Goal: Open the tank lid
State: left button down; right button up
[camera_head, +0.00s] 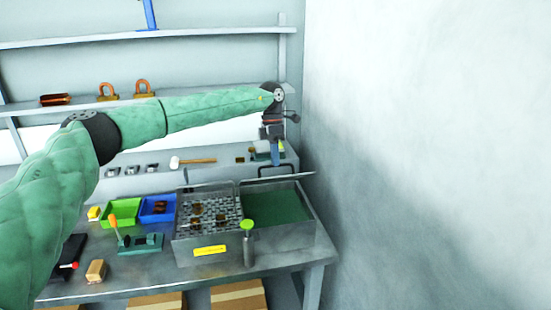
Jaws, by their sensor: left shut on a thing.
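The tank (210,250) is a grey metal box on the workbench, with a yellow label on its front. Its right part shows a green inside (275,206). The tank lid (296,177) is a thin grey panel seen nearly edge-on above the back of that part, with a dark bar handle (262,172) on it. My left gripper (276,161) reaches in from the left and points down at the handle. It is shut on the handle, though the exact contact is small and partly hidden. My right gripper is not in view.
A mesh belt (212,212) with several brown pieces fills the tank's left part. A green-topped grey bottle (248,248) stands in front. Green (122,212) and blue (158,208) bins sit left. A wall (430,150) closes the right side; a shelf (200,95) runs behind.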

pick_arm(q)
jog(key=shift+w+a+f, duration=0.15)
jog(key=shift+a+f, duration=0.2)
jog(key=shift+f, duration=0.2)
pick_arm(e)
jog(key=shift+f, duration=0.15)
pick_arm(q)
jog(key=c, duration=1.9)
grip_release()
jog(key=o, duration=0.4)
jog(key=shift+w+f, duration=0.2)
jog(key=shift+w, duration=0.05)
jog(key=shift+w+f, duration=0.15)
jog(key=shift+w, duration=0.1)
jog(key=shift+a, duration=0.1)
jog(key=shift+s+r, duration=0.2)
jog(key=shift+r, duration=0.15)
jog(key=shift+w, duration=0.1)
